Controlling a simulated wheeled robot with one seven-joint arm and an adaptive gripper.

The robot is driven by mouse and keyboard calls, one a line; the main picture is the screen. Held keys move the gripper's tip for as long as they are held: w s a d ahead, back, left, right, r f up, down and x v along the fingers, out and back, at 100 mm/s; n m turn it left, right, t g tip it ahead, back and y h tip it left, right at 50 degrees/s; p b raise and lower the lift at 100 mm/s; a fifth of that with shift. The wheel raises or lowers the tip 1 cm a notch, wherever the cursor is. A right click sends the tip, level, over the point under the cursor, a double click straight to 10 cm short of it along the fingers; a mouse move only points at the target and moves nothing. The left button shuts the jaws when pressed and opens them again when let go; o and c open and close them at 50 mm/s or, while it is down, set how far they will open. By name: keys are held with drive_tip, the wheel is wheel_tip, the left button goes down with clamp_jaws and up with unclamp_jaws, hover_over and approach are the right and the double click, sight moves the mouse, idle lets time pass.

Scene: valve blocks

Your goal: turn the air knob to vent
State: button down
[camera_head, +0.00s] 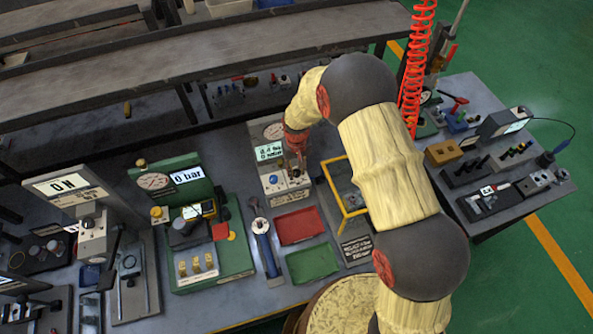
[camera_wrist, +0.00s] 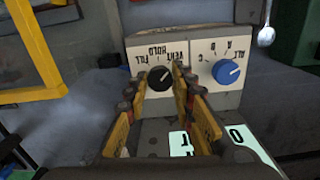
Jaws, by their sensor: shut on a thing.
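The air knob (camera_wrist: 160,78) is black and round, on the upright pale panel (camera_wrist: 202,100) in the wrist view. The words FILL, VENT and HOLD appear upside down around it. A light pointer mark shows on the knob, angled to the upper right in the picture, toward the VENT lettering. My gripper (camera_wrist: 158,82) is shut on the knob, one finger on each side. In the head view my gripper (camera_head: 296,150) reaches down to the grey test box (camera_head: 272,188), and the black knob is hidden there.
A blue knob (camera_wrist: 226,72) sits beside the air knob on the same panel. A yellow frame (camera_head: 344,187) stands right of the box. A red tray (camera_head: 299,226) and a green tray (camera_head: 312,263) lie in front. A green-based station (camera_head: 236,250) stands at left.

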sight(297, 172)
drive_tip(key=shift+m, duration=0.3)
drive_tip(key=c, duration=1.6)
unclamp_jaws()
drive_tip(key=shift+o, duration=0.5)
wheel_tip(297, 172, up, 12)
